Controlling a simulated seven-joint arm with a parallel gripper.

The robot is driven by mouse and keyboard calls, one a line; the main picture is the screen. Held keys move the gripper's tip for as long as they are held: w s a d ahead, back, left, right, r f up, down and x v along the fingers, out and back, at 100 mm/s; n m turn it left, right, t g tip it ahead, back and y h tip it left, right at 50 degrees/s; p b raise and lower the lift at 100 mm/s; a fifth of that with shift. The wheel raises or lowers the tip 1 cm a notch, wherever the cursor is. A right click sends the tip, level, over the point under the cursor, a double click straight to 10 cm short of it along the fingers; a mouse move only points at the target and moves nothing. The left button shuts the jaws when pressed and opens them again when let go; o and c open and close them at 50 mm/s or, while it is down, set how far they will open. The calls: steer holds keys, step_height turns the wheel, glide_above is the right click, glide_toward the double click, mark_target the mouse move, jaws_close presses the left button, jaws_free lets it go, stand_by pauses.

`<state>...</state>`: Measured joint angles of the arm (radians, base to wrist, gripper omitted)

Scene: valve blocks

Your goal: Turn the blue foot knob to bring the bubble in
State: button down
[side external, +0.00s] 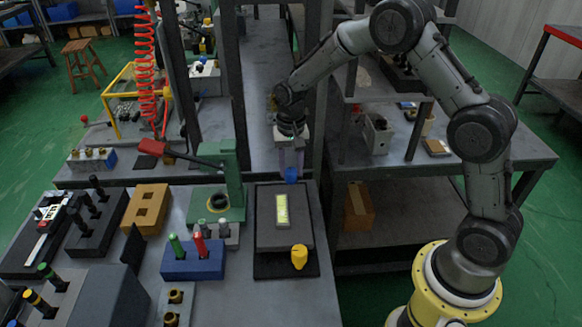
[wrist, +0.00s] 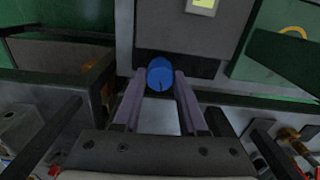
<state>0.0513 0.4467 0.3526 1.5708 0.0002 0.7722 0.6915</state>
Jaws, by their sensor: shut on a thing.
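The blue foot knob (side external: 291,175) stands at the far edge of a dark grey levelling plate (side external: 265,237). My gripper (side external: 291,166) reaches down over it, and its two pale purple fingers are shut on the knob. In the wrist view the blue knob (wrist: 160,74) sits between the fingertips (wrist: 157,84), with a dark mark on its face. A yellow-green level vial (side external: 282,211) lies on the plate. The bubble in it is too small to make out. Only a corner of the vial (wrist: 203,4) shows at the top of the wrist view.
A yellow knob (side external: 299,258) stands at the plate's near right corner. A green press (side external: 232,185) with a red lever stands close on the left, and a blue block (side external: 194,261) with green and red pegs is nearer. A dark post (side external: 318,90) rises beside my gripper.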

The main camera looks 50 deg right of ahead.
mark_target(291, 171)
steer(key=shift+r, duration=0.1)
steer(key=shift+c, duration=2.3)
jaws_free()
step_height(291, 171, up, 14)
